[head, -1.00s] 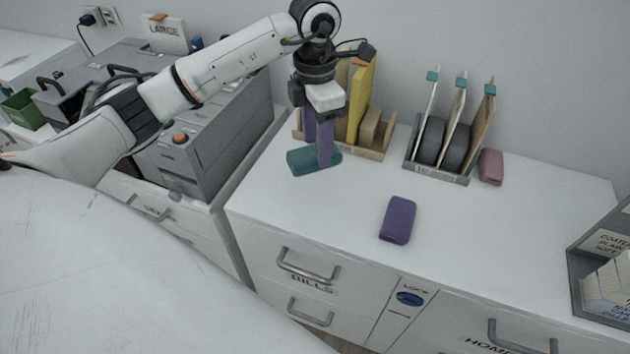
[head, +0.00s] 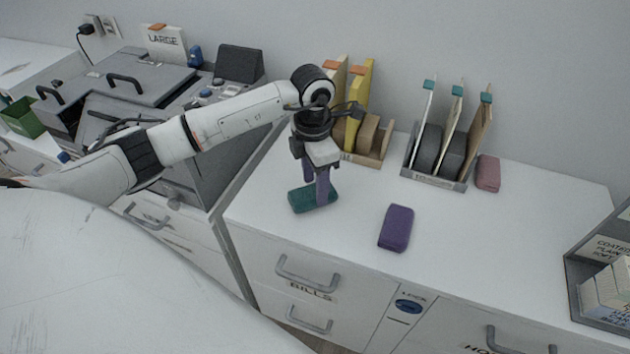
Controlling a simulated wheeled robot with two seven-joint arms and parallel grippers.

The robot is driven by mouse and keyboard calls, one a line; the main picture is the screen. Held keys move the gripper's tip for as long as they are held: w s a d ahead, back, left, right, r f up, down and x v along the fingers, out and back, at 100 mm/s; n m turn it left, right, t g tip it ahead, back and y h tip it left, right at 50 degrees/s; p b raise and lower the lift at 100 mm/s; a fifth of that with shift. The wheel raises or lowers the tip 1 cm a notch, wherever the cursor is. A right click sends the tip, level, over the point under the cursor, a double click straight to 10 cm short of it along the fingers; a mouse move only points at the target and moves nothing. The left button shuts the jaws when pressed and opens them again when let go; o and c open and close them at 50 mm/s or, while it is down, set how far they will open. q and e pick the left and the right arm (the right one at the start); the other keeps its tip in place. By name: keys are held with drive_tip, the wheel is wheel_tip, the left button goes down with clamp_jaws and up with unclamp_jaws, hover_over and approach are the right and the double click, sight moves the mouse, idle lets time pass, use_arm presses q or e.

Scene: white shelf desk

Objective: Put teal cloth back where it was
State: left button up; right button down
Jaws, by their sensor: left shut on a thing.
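The teal cloth (head: 301,201) is a folded block low over the left part of the white desk top, near its front left edge. My left gripper (head: 316,195) points down and is shut on the teal cloth, with one finger in front of it. I cannot tell whether the cloth touches the desk. My right gripper does not show.
A purple cloth (head: 396,228) lies mid-desk and a pink cloth (head: 487,173) lies at the back right. A wooden sorter (head: 372,161) and a grey sorter (head: 434,181) stand at the back. A grey box (head: 597,306) is at the right. Desk between is clear.

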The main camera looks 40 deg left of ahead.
sight(314, 192)
use_arm(q)
drive_tip(key=shift+f, duration=0.25)
drive_tip(key=o, duration=1)
drive_tip(key=shift+r, duration=0.1)
drive_tip(key=shift+c, duration=0.2)
drive_tip(key=shift+r, duration=0.1)
wheel_tip(314, 192, up, 12)
drive_tip(key=shift+s+r, duration=0.1)
